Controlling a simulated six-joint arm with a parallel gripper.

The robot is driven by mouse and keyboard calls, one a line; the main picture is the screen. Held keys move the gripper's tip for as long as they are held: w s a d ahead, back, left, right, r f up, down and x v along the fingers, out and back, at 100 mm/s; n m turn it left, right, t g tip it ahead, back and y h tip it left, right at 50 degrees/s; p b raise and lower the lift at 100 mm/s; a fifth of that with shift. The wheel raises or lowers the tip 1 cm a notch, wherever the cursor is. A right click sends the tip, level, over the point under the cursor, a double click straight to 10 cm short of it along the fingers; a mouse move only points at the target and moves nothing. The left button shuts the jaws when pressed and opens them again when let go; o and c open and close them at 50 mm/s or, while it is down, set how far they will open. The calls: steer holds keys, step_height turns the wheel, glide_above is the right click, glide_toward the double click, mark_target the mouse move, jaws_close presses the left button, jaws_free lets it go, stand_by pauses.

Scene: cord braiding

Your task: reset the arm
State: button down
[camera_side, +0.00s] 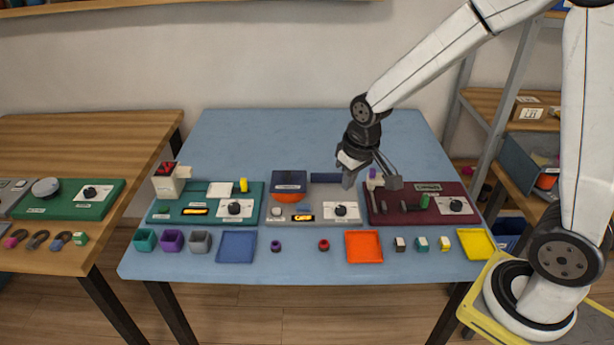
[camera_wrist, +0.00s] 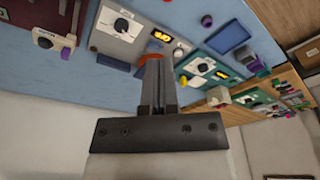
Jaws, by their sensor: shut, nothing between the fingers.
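My gripper (camera_side: 348,183) hangs above the blue table, over the gap between the grey station (camera_side: 330,218) and the maroon station (camera_side: 440,215). In the wrist view its two fingers (camera_wrist: 155,68) lie together with no gap and nothing between them. Their tips cover part of the orange-and-blue container (camera_side: 290,185) on the grey station there. In the side view the gripper appears above the boards, but I cannot tell by how much. The maroon station carries dark upright parts, a purple-topped piece (camera_side: 372,174) and a dial.
A green station (camera_side: 170,217) stands left on the blue table (camera_side: 300,130). Cups, small blocks and blue (camera_side: 237,246), orange (camera_side: 364,246) and yellow (camera_side: 476,243) trays line the front. The table's back is clear. Shelves (camera_side: 530,140) stand right; a wooden table (camera_side: 70,140) stands left.

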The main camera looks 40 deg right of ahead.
steer(key=s+a+f, duration=0.1)
steer(key=s, duration=0.8)
steer(key=shift+a+f+n, duration=0.15)
steer(key=shift+n, duration=0.15)
